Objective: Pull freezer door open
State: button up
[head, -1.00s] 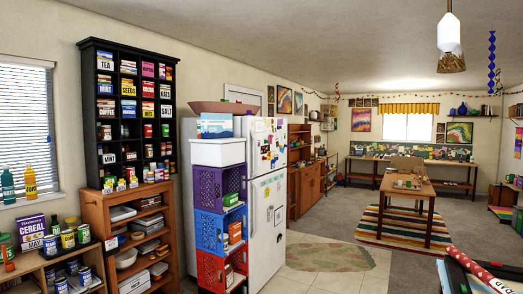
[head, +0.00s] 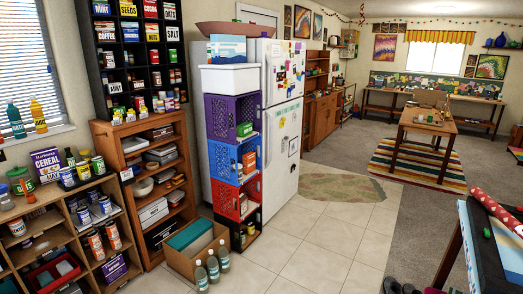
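The white refrigerator (head: 284,150) stands in the middle of the head view, beyond the crate stack, with magnets and papers on its front. It has an upper door (head: 284,75) and a taller lower door (head: 281,165); both look shut. Which door is the freezer is not marked. A reddish-brown boat-shaped bowl (head: 235,29) and a blue-white box (head: 227,49) show at the top, by the fridge. My gripper is not in view.
Purple (head: 228,117), blue (head: 222,157) and red (head: 222,194) crates stack left of the fridge front, with a white bin (head: 229,78) on top. A cardboard box (head: 180,262) and several bottles (head: 213,268) stand on the floor before them. Tiled floor (head: 320,235) is clear to the right.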

aim_at(272, 54)
jog(key=i, duration=2.1)
